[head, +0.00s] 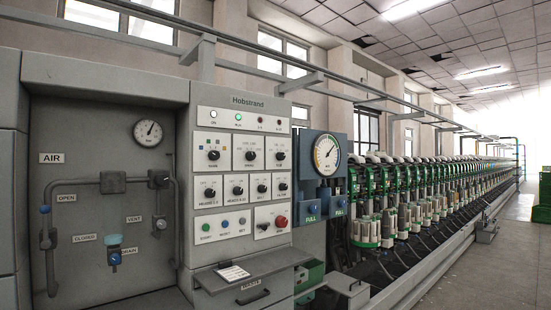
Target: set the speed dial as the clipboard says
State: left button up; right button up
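The grey control panel labelled Hobstrand (245,115) stands left of centre in the head view. Its upper row has three black rotary dials: a left one (213,155) with small coloured squares above it, a middle one (250,156) and a right one (280,156). Their lettering is too small to read, so I cannot tell which is the speed dial. A white sheet (233,273), possibly the clipboard, lies on the grey shelf (262,258) below the panel; its writing is unreadable. Neither of my grippers is in view.
Smaller switches, coloured buttons and a red knob (281,221) sit below the dials. An air cabinet (75,190) with pipes and a gauge (148,132) is at left. A large round gauge (326,154) and a long row of winding heads (430,195) stand at right.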

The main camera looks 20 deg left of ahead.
aim_at(250, 156)
jog(key=z, duration=0.35)
jog(key=i, duration=1.4)
jog(key=u, duration=0.8)
